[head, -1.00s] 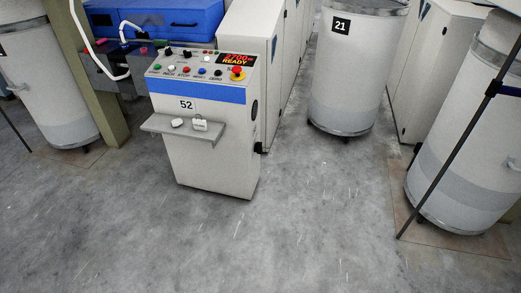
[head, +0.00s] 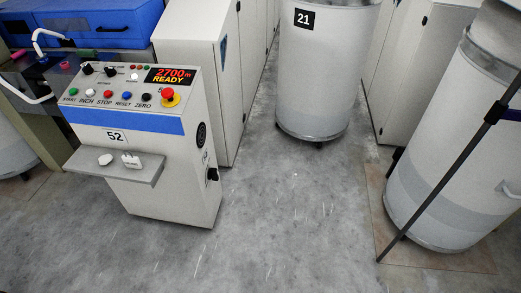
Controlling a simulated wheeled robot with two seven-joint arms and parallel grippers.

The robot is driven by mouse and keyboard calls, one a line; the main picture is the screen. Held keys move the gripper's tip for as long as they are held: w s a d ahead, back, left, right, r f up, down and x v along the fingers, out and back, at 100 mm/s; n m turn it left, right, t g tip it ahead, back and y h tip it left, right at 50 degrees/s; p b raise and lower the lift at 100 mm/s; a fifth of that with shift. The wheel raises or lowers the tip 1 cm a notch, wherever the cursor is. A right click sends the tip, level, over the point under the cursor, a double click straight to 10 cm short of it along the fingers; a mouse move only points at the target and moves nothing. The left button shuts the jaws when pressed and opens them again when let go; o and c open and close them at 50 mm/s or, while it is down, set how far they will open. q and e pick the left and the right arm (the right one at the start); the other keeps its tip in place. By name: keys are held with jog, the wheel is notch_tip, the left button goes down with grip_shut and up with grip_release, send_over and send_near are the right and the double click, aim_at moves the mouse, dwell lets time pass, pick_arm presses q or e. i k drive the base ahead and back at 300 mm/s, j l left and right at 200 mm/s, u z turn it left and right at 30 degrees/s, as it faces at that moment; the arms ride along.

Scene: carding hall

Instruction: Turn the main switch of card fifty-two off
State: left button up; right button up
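The control cabinet marked 52 (head: 150,190) stands upright at the left in the head view, white with a blue band. A small black switch-like part (head: 212,174) sticks out from its right side, low down; its setting is too small to tell. The sloped top has a display (head: 171,76) reading 2700 m READY, a red mushroom button on yellow (head: 168,96), several coloured buttons and two black knobs (head: 98,70). Neither of my grippers is in view.
A grey shelf (head: 90,168) with two small white items juts from the cabinet's front. A can marked 21 (head: 325,75) stands behind; a large can (head: 440,160) and a slanted dark pole (head: 450,172) stand at right. Floor (head: 290,220) right of the cabinet is clear.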

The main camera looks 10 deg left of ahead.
aim_at(213, 174)
jog(key=i+l, duration=0.1)
jog(key=i, duration=0.6)
jog(key=i+u, duration=0.1)
jog(key=i, duration=0.65)
jog(key=i+l+u, duration=0.1)
jog(key=i+u, duration=0.15)
jog(key=u, duration=0.15)
jog(key=i+l+u, duration=0.15)
jog(key=i+u, duration=0.15)
jog(key=u, duration=0.15)
jog(key=i+l+u, duration=0.2)
jog(key=u, duration=0.2)
jog(key=i+l+u, duration=0.2)
jog(key=l+u, duration=0.2)
jog(key=j, duration=0.1)
